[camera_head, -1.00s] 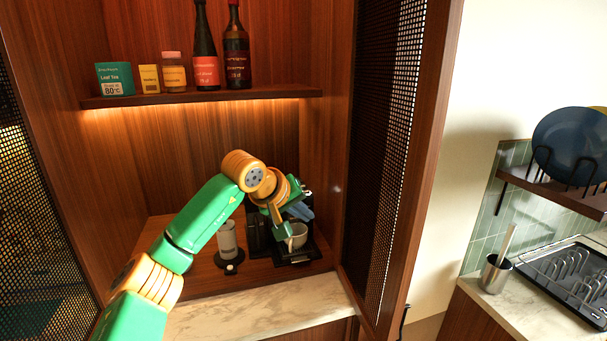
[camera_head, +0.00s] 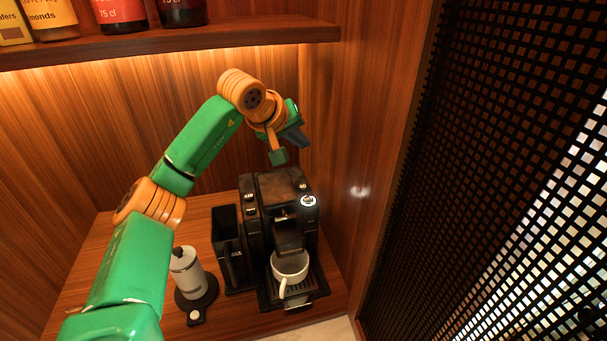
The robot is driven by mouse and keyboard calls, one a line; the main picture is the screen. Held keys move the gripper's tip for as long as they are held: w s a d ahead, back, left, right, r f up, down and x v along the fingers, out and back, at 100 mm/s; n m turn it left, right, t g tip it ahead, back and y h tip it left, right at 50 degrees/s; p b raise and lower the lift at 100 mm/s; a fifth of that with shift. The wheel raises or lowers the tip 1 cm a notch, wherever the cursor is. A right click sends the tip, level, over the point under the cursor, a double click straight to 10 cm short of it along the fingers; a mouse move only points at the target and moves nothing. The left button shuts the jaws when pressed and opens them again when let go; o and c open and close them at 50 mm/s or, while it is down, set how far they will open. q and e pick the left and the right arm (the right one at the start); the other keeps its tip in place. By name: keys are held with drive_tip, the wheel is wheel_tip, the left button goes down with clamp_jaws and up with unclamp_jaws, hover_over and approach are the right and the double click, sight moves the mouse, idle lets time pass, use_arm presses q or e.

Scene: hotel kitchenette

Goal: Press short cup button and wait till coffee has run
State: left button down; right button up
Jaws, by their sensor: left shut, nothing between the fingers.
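The black coffee machine (camera_head: 275,184) stands in the wooden niche. A white cup (camera_head: 290,270) stands on its drip tray (camera_head: 298,303), below the spout. A round button (camera_head: 308,201) on the right of the machine's top has a bright white ring; darker buttons (camera_head: 250,206) sit on the left. I cannot read which is the short cup button. No coffee stream can be made out. My left gripper (camera_head: 278,157) is shut and empty, above the back of the machine and apart from the buttons. My right gripper is not in view.
A milk frother (camera_head: 187,274) stands left of the machine on a dark round base. A shelf (camera_head: 180,43) with bottles and boxes crosses above. The niche's right wall (camera_head: 365,150) and a perforated black panel (camera_head: 480,200) bound the right side.

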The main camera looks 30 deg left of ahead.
sight(301, 189)
use_arm(q)
drive_tip(key=b, duration=0.1)
drive_tip(key=f, duration=0.1)
drive_tip(key=s+f+b, duration=0.1)
drive_tip(key=shift+d+f+b, duration=0.25)
drive_tip(key=shift+d+b, duration=0.05)
drive_tip(key=shift+d, duration=0.05)
drive_tip(key=f+b, duration=0.5)
drive_tip(key=shift+s+d+f, duration=0.15)
drive_tip(key=shift+s, duration=0.05)
drive_tip(key=shift+w+f, duration=0.15)
drive_tip(key=shift+f, duration=0.15)
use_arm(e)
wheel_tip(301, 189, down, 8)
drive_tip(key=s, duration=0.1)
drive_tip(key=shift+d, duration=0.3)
use_arm(q)
drive_tip(key=shift+r, duration=0.15)
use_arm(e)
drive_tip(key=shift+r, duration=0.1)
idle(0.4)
use_arm(q)
drive_tip(key=shift+f, duration=0.45)
